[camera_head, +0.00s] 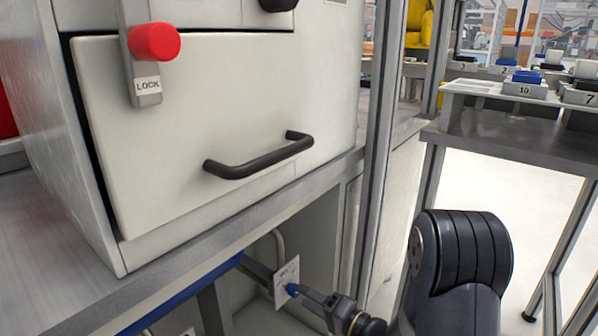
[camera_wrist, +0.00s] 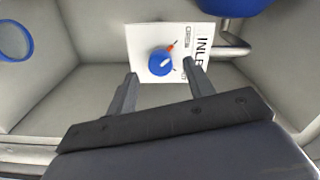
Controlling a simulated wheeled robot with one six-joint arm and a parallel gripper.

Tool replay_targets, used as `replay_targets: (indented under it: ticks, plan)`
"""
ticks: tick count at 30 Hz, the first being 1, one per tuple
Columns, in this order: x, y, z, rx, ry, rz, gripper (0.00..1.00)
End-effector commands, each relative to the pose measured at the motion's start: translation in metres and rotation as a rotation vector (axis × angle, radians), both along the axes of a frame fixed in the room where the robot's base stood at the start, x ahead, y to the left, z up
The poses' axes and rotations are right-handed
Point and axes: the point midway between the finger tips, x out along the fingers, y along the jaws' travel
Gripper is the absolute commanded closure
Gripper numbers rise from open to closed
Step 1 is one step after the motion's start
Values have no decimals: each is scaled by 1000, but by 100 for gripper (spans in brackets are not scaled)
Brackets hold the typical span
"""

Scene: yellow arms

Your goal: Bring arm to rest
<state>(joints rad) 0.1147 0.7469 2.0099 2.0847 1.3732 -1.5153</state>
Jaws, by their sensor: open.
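My gripper (camera_wrist: 159,72) is open, with one finger on each side of a blue knob (camera_wrist: 161,62) in the wrist view. The knob has a white mark and an orange-red pointer, and sits on a white plate (camera_wrist: 140,38) lettered "INLE…", the rest cut off. I cannot tell whether the fingers touch the knob. In the head view the plate (camera_head: 288,270) and blue knob (camera_head: 291,289) show under the bench, with my dark arm reaching in from the lower right.
A cabinet drawer (camera_head: 190,120) with a black handle (camera_head: 258,157) and a red-knobbed LOCK latch (camera_head: 154,42) stands above on the bench. A metal post (camera_head: 380,130) rises beside my arm. A blue pipe (camera_head: 180,296) runs below the bench edge. Numbered trays (camera_head: 525,88) stand right.

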Motion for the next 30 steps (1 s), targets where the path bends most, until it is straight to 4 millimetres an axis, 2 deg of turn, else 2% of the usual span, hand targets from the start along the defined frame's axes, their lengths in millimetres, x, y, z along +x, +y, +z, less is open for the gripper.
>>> replay_targets:
  ticks: [3,7,20,26,30]
  plan:
    - [8,12,-1,1,-1,2,50]
    - [13,18,0,2,-1,1,50]
    - [14,18,0,5,4,-1,50]
    - [5,5,1,1,3,-3,50]
    - [-8,-12,2,1,3,-5,50]
